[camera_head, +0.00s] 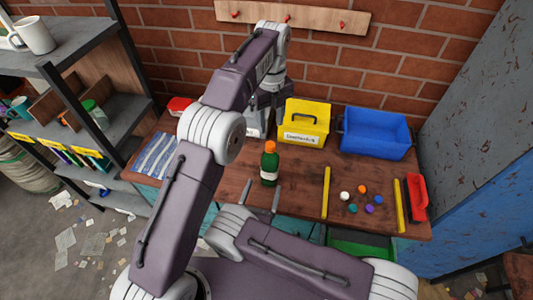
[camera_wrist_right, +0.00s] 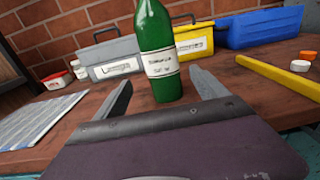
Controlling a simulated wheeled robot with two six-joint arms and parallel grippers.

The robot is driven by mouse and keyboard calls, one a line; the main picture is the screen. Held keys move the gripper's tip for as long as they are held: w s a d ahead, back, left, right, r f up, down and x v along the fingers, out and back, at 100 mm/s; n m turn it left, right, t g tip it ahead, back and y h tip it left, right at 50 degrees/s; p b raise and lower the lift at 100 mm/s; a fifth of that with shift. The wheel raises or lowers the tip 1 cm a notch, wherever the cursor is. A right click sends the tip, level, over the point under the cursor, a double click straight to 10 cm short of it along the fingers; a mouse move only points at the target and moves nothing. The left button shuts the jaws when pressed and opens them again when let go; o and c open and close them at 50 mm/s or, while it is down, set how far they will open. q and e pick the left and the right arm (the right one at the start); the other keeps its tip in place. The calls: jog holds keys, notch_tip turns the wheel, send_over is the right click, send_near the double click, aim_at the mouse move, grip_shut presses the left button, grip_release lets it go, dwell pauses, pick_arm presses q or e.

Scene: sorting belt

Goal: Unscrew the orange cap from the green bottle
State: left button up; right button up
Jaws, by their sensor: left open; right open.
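The green bottle (camera_head: 269,170) stands upright on the wooden table, with the orange cap (camera_head: 270,147) on its top. In the right wrist view the bottle (camera_wrist_right: 160,50) appears between my right fingers, and its cap is out of frame. My right gripper (camera_head: 264,186) is open and low over the table on the near side of the bottle, with a gap on both sides and no visible contact. My left gripper (camera_head: 262,100) is open, above and behind the bottle, pointing down. It is partly hidden by its own arm, and I see nothing held in it.
Behind the bottle stand a grey bin (camera_wrist_right: 113,59), a yellow bin (camera_head: 303,125) and a blue bin (camera_head: 375,145). A striped cloth (camera_head: 155,155) lies left.

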aim_at(268, 178)
pick_arm(q)
jog(key=shift+s+r, duration=0.45)
jog(key=shift+s, duration=0.4)
pick_arm(e)
jog(key=shift+d+r, duration=0.25)
jog(key=shift+r, duration=0.1)
pick_arm(q)
jog(key=shift+s, duration=0.2)
pick_arm(e)
jog(key=shift+w+d+r, duration=0.1)
jog(key=shift+w+d, duration=0.1)
jog(key=shift+w, duration=0.45)
pick_arm(q)
jog(key=shift+w+f, duration=0.25)
jog(key=shift+w, duration=0.4)
pick_arm(e)
jog(key=x, duration=0.5)
jog(key=shift+w+f, duration=0.3)
jog(key=shift+w+d, duration=0.15)
jog(key=shift+w, duration=0.2)
pick_arm(q)
jog(key=shift+s+r, duration=0.15)
jog(key=shift+s, duration=0.2)
pick_arm(e)
jog(key=shift+w+r, duration=0.1)
jog(key=shift+r, duration=0.05)
pick_arm(q)
jog(key=shift+w, duration=0.1)
pick_arm(e)
grip_shut()
